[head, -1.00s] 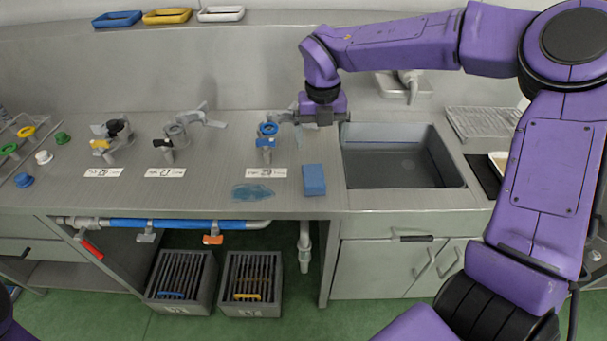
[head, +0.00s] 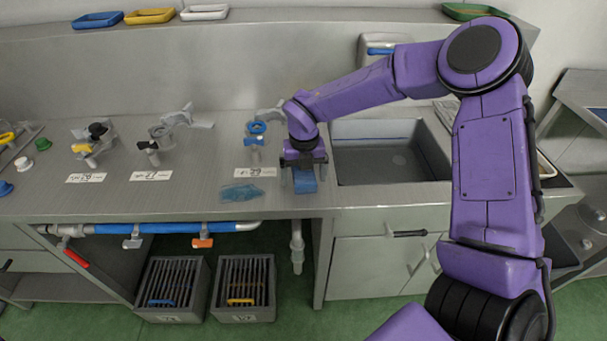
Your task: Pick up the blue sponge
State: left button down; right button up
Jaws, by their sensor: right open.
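The blue sponge (head: 305,182) lies on the steel counter just left of the sink. My right gripper (head: 304,178) is over it, pointing down, with its fingers open on the left and right sides of the sponge. The gripper's body hides the far part of the sponge. I cannot tell whether the fingers touch it. My left gripper is not in view.
The sink basin (head: 385,155) is right of the sponge. A blue-handled valve (head: 256,133) stands behind the label. The counter's front edge (head: 290,214) is close.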

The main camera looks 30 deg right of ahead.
aim_at(304, 175)
jog(key=c, duration=1)
jog(key=shift+r, duration=0.35)
notch_tip(304, 175, up, 3)
jog(key=shift+f+b, duration=0.2)
jog(key=shift+b, duration=0.1)
jog(key=a+r+b, duration=0.1)
jog(key=a+r, duration=0.2)
jog(key=a, duration=0.1)
jog(key=s+a+r+b, duration=0.1)
jog(key=a+r, duration=0.2)
jog(key=a, duration=0.2)
jog(key=s+a+r+b, duration=0.1)
jog(key=a+r, duration=0.2)
jog(key=a, duration=0.2)
jog(key=shift+r+b, duration=0.35)
jog(key=shift+b, duration=0.05)
jog(key=shift+o, duration=0.7)
jog(key=shift+f, duration=0.1)
jog(key=shift+c, duration=0.5)
